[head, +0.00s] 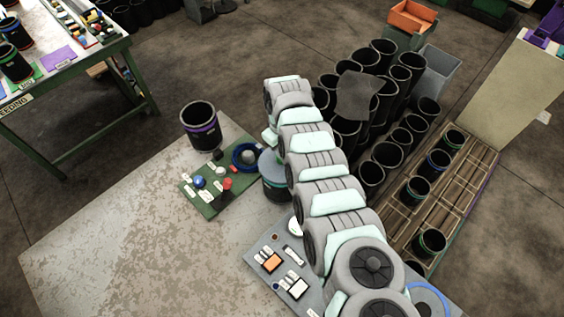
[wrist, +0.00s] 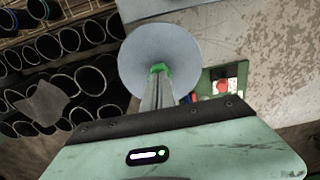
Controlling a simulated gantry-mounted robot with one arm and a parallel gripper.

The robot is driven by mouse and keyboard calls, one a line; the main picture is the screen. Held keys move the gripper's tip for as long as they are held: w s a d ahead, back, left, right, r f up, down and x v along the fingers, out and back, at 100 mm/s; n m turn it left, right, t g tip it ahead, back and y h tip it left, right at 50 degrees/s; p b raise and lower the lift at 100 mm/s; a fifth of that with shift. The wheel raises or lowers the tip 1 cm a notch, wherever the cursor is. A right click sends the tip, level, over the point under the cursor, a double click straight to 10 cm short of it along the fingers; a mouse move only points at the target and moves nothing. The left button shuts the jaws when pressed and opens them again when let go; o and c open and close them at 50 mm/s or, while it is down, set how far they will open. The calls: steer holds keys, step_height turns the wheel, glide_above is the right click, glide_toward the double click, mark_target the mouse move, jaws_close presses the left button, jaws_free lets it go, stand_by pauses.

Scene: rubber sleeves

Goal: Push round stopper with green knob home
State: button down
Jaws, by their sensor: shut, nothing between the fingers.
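The round grey stopper (wrist: 140,62) fills the top middle of the wrist view, with its green knob (wrist: 160,67) partly hidden by my fingers. My gripper (wrist: 157,78) is shut and empty, its fingertips lined up over the knob. I cannot tell whether they touch it. In the head view the grey stopper (head: 269,160) sits on top of a dark sleeve with a teal band (head: 273,191), partly hidden by my arm. I cannot tell how deep the stopper sits. My fingers are hidden in the head view.
A green board (head: 213,207) with a red button and small parts lies left of the sleeve. A black sleeve with a purple band (head: 201,127) stands behind it. Several black sleeves (head: 381,130) crowd the right. The table's left part (head: 110,225) is clear.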

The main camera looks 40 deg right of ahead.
step_height(320, 180, up, 7)
steer(key=p, duration=0.6)
steer(key=shift+f, duration=0.1)
stand_by(0.4)
